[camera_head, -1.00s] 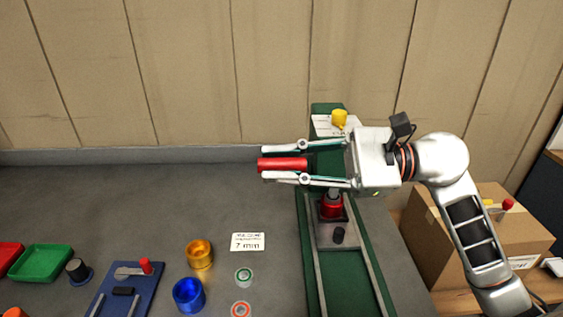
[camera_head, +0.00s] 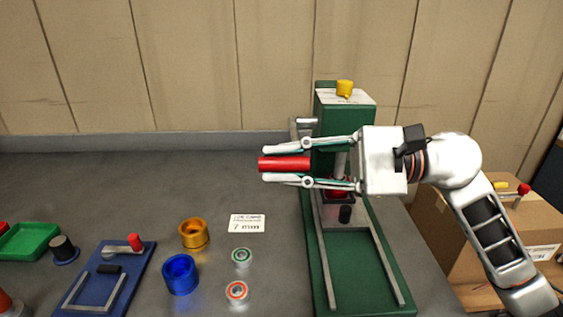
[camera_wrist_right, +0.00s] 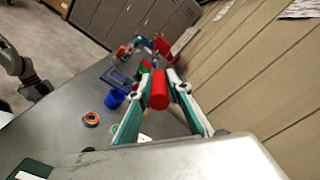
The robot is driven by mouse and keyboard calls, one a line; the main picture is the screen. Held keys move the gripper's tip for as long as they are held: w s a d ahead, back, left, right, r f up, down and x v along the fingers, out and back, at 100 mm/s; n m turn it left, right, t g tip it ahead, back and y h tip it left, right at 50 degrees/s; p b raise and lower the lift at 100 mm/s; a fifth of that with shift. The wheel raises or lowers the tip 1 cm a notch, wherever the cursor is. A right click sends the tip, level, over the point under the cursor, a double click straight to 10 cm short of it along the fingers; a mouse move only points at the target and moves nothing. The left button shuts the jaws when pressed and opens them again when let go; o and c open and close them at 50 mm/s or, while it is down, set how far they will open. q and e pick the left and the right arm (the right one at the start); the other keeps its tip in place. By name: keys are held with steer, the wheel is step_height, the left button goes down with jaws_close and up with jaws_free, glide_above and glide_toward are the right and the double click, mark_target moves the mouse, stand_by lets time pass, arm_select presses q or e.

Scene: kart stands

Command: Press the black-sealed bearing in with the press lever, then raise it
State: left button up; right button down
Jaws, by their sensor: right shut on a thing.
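The green arbor press (camera_head: 375,265) stands on the table in the head view, with a yellow knob (camera_head: 344,88) on top. My right gripper (camera_head: 286,163) is shut on the red grip of the press lever (camera_head: 284,164), in front of the press column and left of it. The red grip (camera_wrist_right: 159,90) also shows between the two fingers in the right wrist view. A red part (camera_head: 335,190) sits low in the press under the grey ram, partly hidden by the gripper. I cannot make out the black-sealed bearing. My left gripper is not in the head view.
Left of the press are a white label card (camera_head: 247,223), a green-ringed bearing (camera_head: 242,256), an orange-ringed bearing (camera_head: 237,291), a gold cup (camera_head: 194,233), a blue cup (camera_head: 181,273) and a blue fixture (camera_head: 110,272). A cardboard box (camera_head: 500,240) stands right.

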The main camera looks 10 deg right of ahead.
arm_select(q)
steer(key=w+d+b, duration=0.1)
steer(key=b, duration=0.3)
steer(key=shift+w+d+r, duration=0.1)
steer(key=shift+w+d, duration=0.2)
arm_select(e)
steer(key=shift+n, duration=0.6)
step_height(320, 180, down, 6)
steer(key=shift+r, duration=0.1)
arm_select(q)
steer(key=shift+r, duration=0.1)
arm_select(e)
steer(key=shift+f, duration=0.2)
steer(key=c, duration=1.9)
jaws_free()
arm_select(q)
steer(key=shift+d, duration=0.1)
